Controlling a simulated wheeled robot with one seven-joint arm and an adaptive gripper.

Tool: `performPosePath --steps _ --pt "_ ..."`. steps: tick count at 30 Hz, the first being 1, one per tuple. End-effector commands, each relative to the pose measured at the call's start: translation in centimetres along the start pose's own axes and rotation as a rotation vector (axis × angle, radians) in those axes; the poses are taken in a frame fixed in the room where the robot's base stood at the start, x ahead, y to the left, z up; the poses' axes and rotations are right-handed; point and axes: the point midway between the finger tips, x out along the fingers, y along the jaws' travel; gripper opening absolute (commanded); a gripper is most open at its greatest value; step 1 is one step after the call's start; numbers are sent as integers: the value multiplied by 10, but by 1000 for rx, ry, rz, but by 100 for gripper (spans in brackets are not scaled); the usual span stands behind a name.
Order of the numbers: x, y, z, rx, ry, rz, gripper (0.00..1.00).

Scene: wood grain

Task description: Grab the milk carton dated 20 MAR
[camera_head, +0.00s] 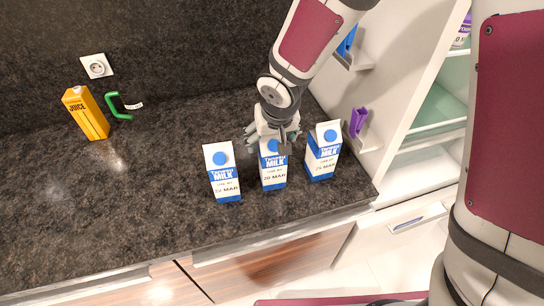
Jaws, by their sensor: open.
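Three white and blue milk cartons stand upright in a row on the dark counter. The middle carton (273,173) appears to read 20 MAR. The left carton (222,174) and the right carton (323,155) carry other dates, too small to read surely. My gripper (272,140) is open at the top of the middle carton, with its fingers spread to either side and partly hiding the carton's top. I cannot tell whether the fingers touch it.
An orange juice carton (87,113) and a green handle-like object (117,106) are at the back left. An open fridge (428,115) with shelves stands at the right. The counter (90,200) is clear to the left of the milk cartons.

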Motion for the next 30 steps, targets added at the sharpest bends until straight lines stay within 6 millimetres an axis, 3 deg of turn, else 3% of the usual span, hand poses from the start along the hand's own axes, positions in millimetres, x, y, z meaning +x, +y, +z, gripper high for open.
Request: performPosePath --steps 7,16,26,27,30 --pt "27 -1 2 -1 -2 1 80" --pt "30 0 1 -1 1 0 80" --pt "30 0 1 -1 0 0 5" --pt "30 -1 0 0 3 -1 0" --pt "30 -1 0 0 3 -1 0"
